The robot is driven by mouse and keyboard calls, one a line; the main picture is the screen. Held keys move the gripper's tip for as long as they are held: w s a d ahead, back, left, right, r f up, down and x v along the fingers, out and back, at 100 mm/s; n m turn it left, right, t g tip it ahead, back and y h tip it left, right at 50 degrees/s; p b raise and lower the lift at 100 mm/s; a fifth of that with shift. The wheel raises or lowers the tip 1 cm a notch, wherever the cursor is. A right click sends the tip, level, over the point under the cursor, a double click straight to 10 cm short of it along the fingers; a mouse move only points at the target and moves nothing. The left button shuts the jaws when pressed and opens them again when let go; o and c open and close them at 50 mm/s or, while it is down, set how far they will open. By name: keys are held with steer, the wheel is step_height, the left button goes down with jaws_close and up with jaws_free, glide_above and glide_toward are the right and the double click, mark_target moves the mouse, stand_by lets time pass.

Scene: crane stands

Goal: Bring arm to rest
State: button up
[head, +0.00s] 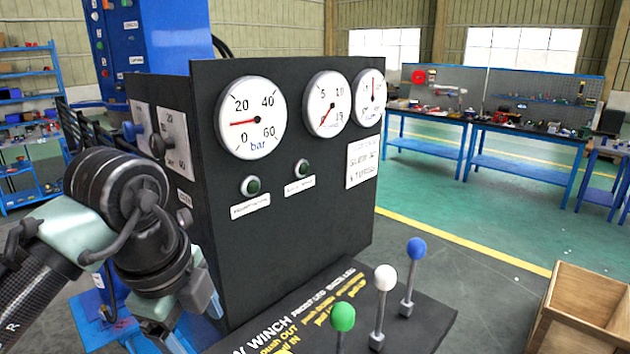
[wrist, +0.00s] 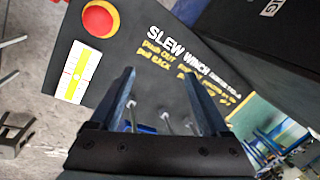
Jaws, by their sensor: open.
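My arm reaches in from the left of the head view, bent beside the black control panel (head: 290,240). My gripper (wrist: 158,74) is open in the wrist view, with two dark fingers spread apart and nothing held between them. In the head view the arm's dark joints hide most of it. The wrist view looks onto the panel's sloping "SLEW WINCH" console (wrist: 150,60). Thin lever rods show between the fingers, but I cannot tell their distance from the fingers. In the head view a green knob (head: 342,317), white knob (head: 385,278) and blue knob (head: 416,248) stand on levers.
A red button (wrist: 100,20) and a yellow-white label (wrist: 77,72) are on the console. Gauges (head: 251,117) face front. A wooden crate (head: 585,310) stands at lower right. Blue workbenches (head: 520,152) and a shelf (head: 25,125) stand farther back. Green floor between is clear.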

steer(key=w+d+r+t+h, duration=0.1)
steer(key=w+d+r+t, duration=0.15)
steer(key=d, duration=0.35)
steer(key=w+d+r+t+h, duration=0.1)
steer(key=w+d+r+t, duration=0.1)
steer(key=w+d+r, duration=0.3)
steer(key=d+r+n+t+h, duration=0.45)
steer(key=d+r+t, duration=0.25)
steer(key=d+r, duration=0.55)
steer(key=s+a+r+n+t+y, duration=0.3)
steer(key=s+r+n+t, duration=0.3)
steer(key=s+r+n, duration=0.1)
steer(key=s+a+r+n+t+y, duration=0.4)
steer(key=s+r+n+t, duration=0.2)
steer(key=s+n+t, duration=0.1)
steer(key=shift+s+r+n, duration=0.4)
steer(key=shift+s+n, duration=0.35)
steer(key=shift+s, duration=0.05)
